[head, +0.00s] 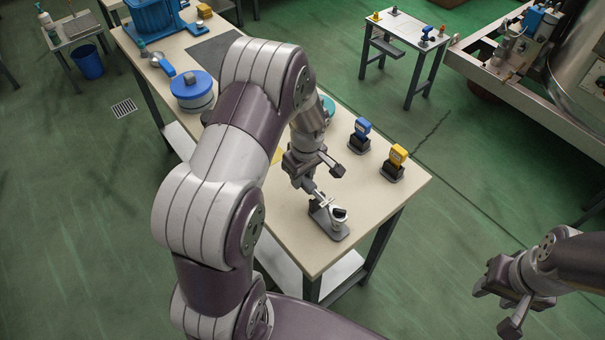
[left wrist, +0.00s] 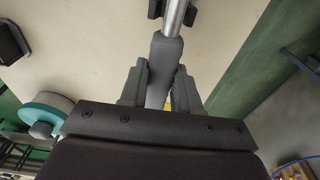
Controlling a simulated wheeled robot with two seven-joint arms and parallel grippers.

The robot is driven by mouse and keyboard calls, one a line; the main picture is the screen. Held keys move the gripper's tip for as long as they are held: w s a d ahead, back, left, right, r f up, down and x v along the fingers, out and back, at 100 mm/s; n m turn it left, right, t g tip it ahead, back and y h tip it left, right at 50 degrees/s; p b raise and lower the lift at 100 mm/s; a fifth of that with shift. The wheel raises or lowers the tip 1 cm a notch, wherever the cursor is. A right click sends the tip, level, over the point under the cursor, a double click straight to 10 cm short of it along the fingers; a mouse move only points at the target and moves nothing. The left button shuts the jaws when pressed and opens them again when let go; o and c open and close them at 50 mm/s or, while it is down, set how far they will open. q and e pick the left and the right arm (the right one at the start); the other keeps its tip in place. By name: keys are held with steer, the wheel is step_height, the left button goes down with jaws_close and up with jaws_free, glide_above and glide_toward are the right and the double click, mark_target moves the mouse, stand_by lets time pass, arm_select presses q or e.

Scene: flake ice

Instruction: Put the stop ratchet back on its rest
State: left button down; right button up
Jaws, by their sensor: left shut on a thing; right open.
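The stop ratchet (head: 318,197) is a metal tool with a grey handle. My left gripper (head: 312,175) is shut on the handle, above the near right part of the table. In the left wrist view the grey handle (left wrist: 165,62) stands between the fingers, and a bright metal shaft (left wrist: 175,18) runs on out of the top edge. The rest (head: 330,232) is a small grey stand near the table's front edge. The tool's far end overlaps it in the head view; I cannot tell whether they touch. My right gripper (head: 507,293) is open and empty over the floor.
A blue-handled item (head: 361,130) and a yellow-handled item (head: 397,157) stand on dark bases right of my left gripper. A blue-lidded pot (head: 192,90) stands farther back. My left arm hides the middle of the table (head: 413,185).

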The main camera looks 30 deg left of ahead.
arm_select(q)
steer(key=shift+f+b, duration=0.45)
steer(key=shift+f, duration=0.25)
steer(key=c, duration=0.7)
jaws_free()
steer(key=shift+r, duration=0.1)
steer(key=shift+c, duration=0.2)
steer(key=shift+r, duration=0.15)
steer(key=shift+r+p, duration=2.8)
steer(key=shift+r, duration=0.6)
steer(key=shift+r, duration=0.25)
step_height(320, 180, up, 12)
steer(key=d+b, duration=0.1)
steer(key=b, duration=0.1)
steer(key=shift+s, duration=0.25)
